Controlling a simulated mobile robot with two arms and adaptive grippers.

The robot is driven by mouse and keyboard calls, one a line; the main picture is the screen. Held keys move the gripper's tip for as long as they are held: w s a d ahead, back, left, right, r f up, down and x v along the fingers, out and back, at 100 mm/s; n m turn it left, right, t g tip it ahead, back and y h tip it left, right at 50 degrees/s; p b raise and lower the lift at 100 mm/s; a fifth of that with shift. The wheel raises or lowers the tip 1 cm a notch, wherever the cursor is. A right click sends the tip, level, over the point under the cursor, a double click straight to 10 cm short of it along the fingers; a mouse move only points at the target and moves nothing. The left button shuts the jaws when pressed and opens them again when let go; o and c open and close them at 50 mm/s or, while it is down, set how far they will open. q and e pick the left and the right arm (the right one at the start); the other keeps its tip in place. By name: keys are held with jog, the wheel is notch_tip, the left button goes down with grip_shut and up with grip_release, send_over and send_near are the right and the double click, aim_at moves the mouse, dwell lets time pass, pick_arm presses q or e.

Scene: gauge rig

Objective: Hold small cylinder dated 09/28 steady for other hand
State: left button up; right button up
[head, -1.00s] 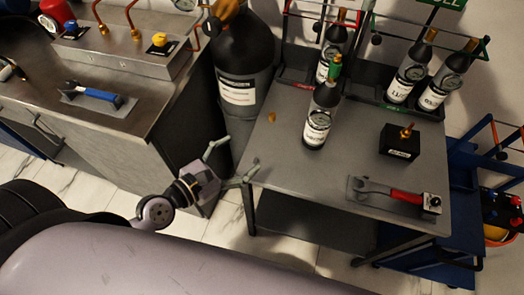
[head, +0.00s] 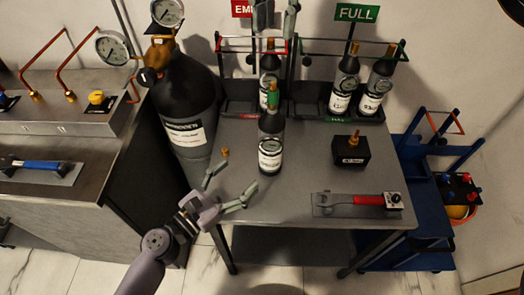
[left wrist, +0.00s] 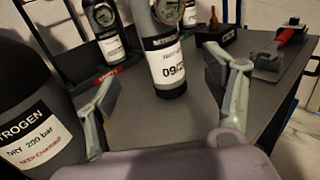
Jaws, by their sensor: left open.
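The small cylinder dated 09/28 (head: 270,145) stands upright on the grey table, dark with a white label and a green top. In the left wrist view the cylinder (left wrist: 166,50) shows a label starting "09", with the rest hard to read. My left gripper (head: 231,187) is open and empty at the table's left front part, short of the cylinder and not touching it. In the left wrist view the cylinder stands beyond and between the spread fingers. My right gripper (head: 277,16) is at the top edge, its two fingers apart with nothing seen between them.
A large nitrogen cylinder (head: 186,110) stands close left of my left gripper. A small brass piece (head: 225,153) lies on the table. Racks with other small cylinders (head: 343,85) are behind. A black block (head: 350,150) and a red-handled wrench (head: 360,200) are to the right.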

aim_at(263, 154)
pick_arm(q)
jog(key=x, duration=1.3)
jog(key=shift+a, duration=0.1)
jog(key=shift+c, duration=0.5)
grip_shut()
jog(key=c, duration=0.5)
grip_release()
jog(key=c, duration=0.9)
